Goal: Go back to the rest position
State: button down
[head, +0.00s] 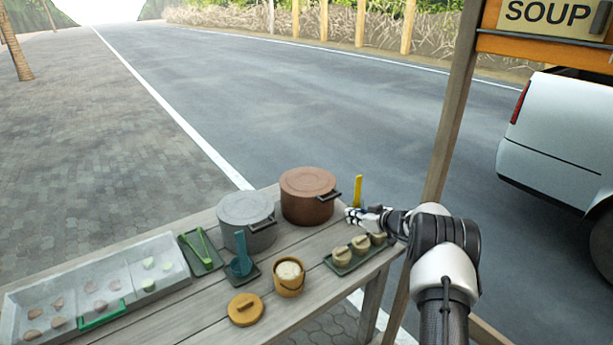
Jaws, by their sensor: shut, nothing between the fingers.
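My gripper (354,215) is at the end of my arm, which reaches in from the lower right. It is shut and small in the head view, just right of the brown lidded pot (307,196) and above the table's right end. A yellow upright handle (358,190) shows just behind the gripper; what it belongs to is hidden. A tray (345,262) with several round lidded clay pieces lies in front of and below the gripper.
The wooden table (190,318) also holds a grey pot (246,220), a blue ladle (240,258), green tongs (202,249), a tan bucket (289,277), a round lid (245,309) and a divided bin (60,285). A wooden post (452,110) stands right of the gripper.

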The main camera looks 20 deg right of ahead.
jog(key=s+a+r+g+y, duration=0.1)
jog(key=s+a+r+g, duration=0.2)
jog(key=s+a+r, duration=0.75)
jog(key=s+a+r+g, duration=0.2)
jog(key=s+a+r, duration=0.6)
jog(key=a+r, duration=0.45)
jog(key=s+a+r+m+g+h, duration=0.1)
jog(key=s+a, duration=0.1)
jog(key=s, duration=0.7)
jog(key=s+a+r+m+g+h, duration=0.1)
jog(key=s+a+r, duration=0.15)
jog(key=s, duration=0.65)
jog(key=s+d+f+m+h, duration=0.1)
jog(key=s+f, duration=0.1)
jog(key=s, duration=0.5)
jog(key=s+d+f+m+h, duration=0.1)
jog(key=s+f+h, duration=0.1)
jog(key=s, duration=0.6)
jog(key=shift+s+d+f, duration=0.2)
jog(key=shift+d+f, duration=0.05)
jog(key=shift+f, duration=0.15)
